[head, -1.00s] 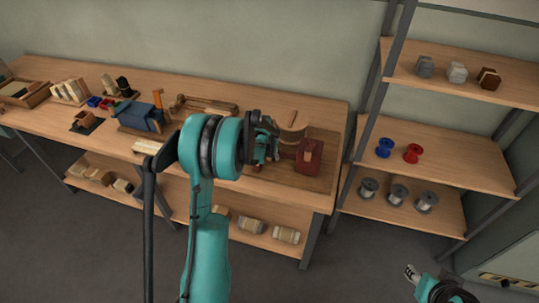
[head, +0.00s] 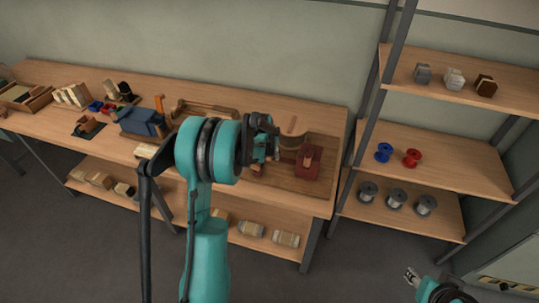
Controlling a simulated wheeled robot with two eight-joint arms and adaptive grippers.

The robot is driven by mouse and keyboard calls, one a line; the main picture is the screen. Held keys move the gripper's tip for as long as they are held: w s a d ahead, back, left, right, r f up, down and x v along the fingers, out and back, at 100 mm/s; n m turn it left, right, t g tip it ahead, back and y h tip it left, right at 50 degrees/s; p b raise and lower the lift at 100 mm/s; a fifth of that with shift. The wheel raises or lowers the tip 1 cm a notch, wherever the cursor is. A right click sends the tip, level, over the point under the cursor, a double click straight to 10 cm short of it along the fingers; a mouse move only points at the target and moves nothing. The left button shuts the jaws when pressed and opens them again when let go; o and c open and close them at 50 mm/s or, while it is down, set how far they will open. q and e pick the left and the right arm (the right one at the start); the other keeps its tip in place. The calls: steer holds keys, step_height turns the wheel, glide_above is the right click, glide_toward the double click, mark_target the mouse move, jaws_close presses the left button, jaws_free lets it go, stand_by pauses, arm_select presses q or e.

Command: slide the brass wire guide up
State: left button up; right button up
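A dark red fixture (head: 307,163) stands on a wooden board at the right end of the workbench, with a small tan upright piece on it. A tan rounded part (head: 294,127) stands just behind it. I cannot pick out the brass wire guide for certain at this size. My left gripper (head: 270,143) is just left of the red fixture, and a small gap shows between them. My own arm and wrist hide much of it, so its fingers cannot be read. My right gripper (head: 411,277) is low at the bottom right, over the floor, away from the bench.
The workbench (head: 330,200) carries a blue box-like tool (head: 142,122), wooden blocks and small coloured parts to the left. A shelf rack (head: 450,150) at right holds blue (head: 383,152) and red (head: 412,158) spools, grey spools and blocks. Floor between bench and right gripper is clear.

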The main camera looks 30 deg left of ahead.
arm_select(q)
steer(key=v, duration=1.2)
steer(key=shift+a, duration=0.1)
steer(key=s+d+r+m+t, duration=0.1)
steer(key=s+d+r, duration=0.2)
steer(key=s+d, duration=0.35)
steer(key=s+d+r+m, duration=0.1)
steer(key=s+d+r, duration=0.3)
steer(key=s+d, duration=0.25)
steer(key=s+d+f+t+h, duration=0.1)
steer(key=s+d+f, duration=0.2)
steer(key=s+d, duration=0.4)
steer(key=s, duration=0.4)
steer(key=shift+d+m+t, duration=0.2)
steer(key=shift+m+t, duration=0.2)
